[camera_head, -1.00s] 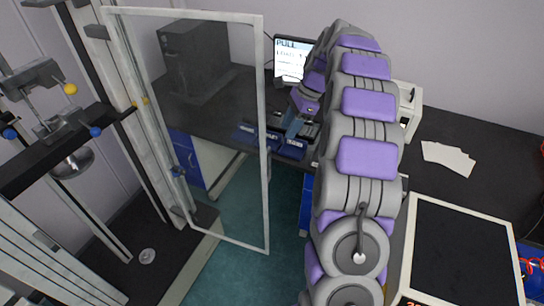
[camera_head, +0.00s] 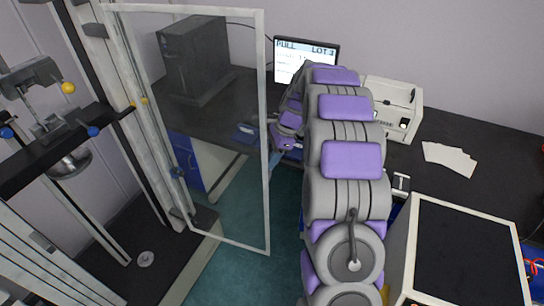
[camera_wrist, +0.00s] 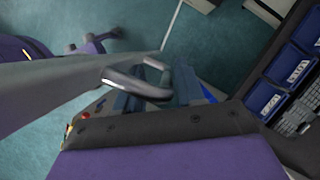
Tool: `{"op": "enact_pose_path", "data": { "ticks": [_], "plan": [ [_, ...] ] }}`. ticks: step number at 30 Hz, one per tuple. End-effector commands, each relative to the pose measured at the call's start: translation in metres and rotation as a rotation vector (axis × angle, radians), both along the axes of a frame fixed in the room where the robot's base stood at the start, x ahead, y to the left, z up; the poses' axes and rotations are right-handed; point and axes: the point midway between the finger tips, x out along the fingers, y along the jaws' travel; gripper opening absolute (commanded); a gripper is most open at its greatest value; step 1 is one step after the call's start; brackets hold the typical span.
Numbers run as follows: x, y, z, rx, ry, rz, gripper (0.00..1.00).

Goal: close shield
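The shield (camera_head: 262,110) is a clear panel in a pale frame. It stands swung open from the tall test frame at the left of the head view. My gripper (camera_head: 279,158) is just right of the shield's free edge, partly hidden by my arm. In the wrist view, a pale bar (camera_wrist: 50,88) that looks like the shield's frame runs close by, with a grey loop handle (camera_wrist: 138,82) at the gripper. The bluish fingers of my gripper (camera_wrist: 165,90) overlap the handle in this view. I cannot tell whether they touch it or how far apart they are.
The test frame's dark base (camera_head: 150,240) lies left of the shield. A dark bench (camera_head: 465,185) behind carries a monitor (camera_head: 305,60), a white instrument (camera_head: 392,105) and paper sheets (camera_head: 448,158). Blue bins (camera_wrist: 264,98) show in the wrist view. Green floor (camera_head: 235,225) is free below the shield.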

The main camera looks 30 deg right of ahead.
Motion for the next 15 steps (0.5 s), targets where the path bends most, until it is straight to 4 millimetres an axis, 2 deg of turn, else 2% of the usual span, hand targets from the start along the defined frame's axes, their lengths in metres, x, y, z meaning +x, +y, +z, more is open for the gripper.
{"op": "enact_pose_path", "data": {
  "ticks": [3, 15],
  "plan": [
    [0.0003, 0.0009, 0.0002, -0.001, 0.001, 0.001, 0.37],
    [0.0003, -0.0050, -0.0004, 0.005, 0.001, 0.001, 0.00]
  ]
}}
